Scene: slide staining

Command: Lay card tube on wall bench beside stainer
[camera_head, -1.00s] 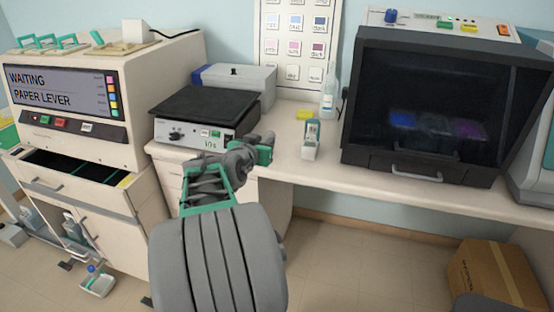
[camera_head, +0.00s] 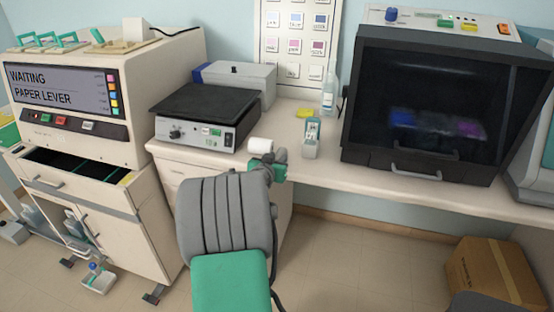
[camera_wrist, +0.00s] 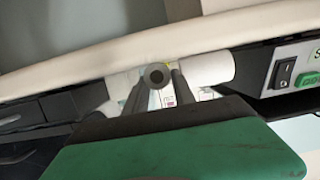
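My gripper (camera_head: 270,172) is over the front edge of the pale wall bench (camera_head: 320,175), to the right of the hotplate. A white cylinder (camera_wrist: 210,68) lies crosswise behind the fingers. A white cylinder (camera_head: 260,145) also shows just above my gripper in the head view; whether it touches the gripper I cannot tell. The stainer (camera_head: 72,95) stands at the left, its screen reading WAITING, PAPER LEVER.
The hotplate (camera_head: 205,115) sits between the stainer and my gripper. A small green-and-white holder (camera_head: 312,138), a clear bottle (camera_head: 329,92) and a yellow item (camera_head: 304,113) are on the bench. A dark hood (camera_head: 430,110) stands right. Bare bench shows in front of the holder.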

